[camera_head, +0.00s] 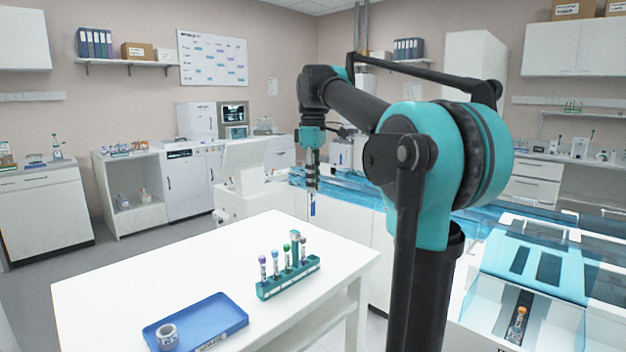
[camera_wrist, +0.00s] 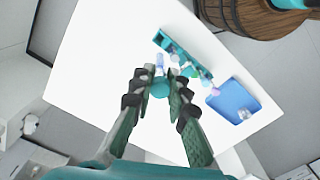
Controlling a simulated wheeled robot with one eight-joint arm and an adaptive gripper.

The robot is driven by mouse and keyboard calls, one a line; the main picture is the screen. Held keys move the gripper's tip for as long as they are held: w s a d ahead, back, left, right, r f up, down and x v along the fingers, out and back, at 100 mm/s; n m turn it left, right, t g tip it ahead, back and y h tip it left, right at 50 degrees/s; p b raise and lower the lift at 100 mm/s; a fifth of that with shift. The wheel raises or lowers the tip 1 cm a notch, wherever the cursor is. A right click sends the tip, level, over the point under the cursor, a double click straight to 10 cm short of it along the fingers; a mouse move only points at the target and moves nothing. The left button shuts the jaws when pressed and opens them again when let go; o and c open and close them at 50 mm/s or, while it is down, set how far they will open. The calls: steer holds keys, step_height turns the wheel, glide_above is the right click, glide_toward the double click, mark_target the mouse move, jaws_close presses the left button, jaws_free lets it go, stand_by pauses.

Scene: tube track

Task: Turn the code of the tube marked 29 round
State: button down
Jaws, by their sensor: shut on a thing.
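My gripper (camera_head: 312,184) is raised above the back of the white table, shut on a tube (camera_head: 312,206) that hangs upright below the fingers. In the wrist view the fingertips (camera_wrist: 159,88) close around the tube's teal cap (camera_wrist: 160,91), and its pale body (camera_wrist: 160,63) points away from the gripper. No number or code on it can be read. A teal rack (camera_head: 287,281) stands on the table with several capped tubes, among them a purple-capped one (camera_head: 262,267), a blue-capped one (camera_head: 275,266) and a green-capped one (camera_head: 287,256). Their numbers are too small to read.
The table's left and back parts are clear. A blue-covered machine (camera_head: 345,193) stands behind the table, and a clear-walled bay (camera_head: 550,325) is at the right.

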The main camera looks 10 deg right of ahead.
step_height(320, 180, down, 16)
stand_by(3.7)
stand_by(0.4)
steer(key=n, duration=1.5)
steer(key=shift+n, duration=0.4)
steer(key=shift+f, duration=0.1)
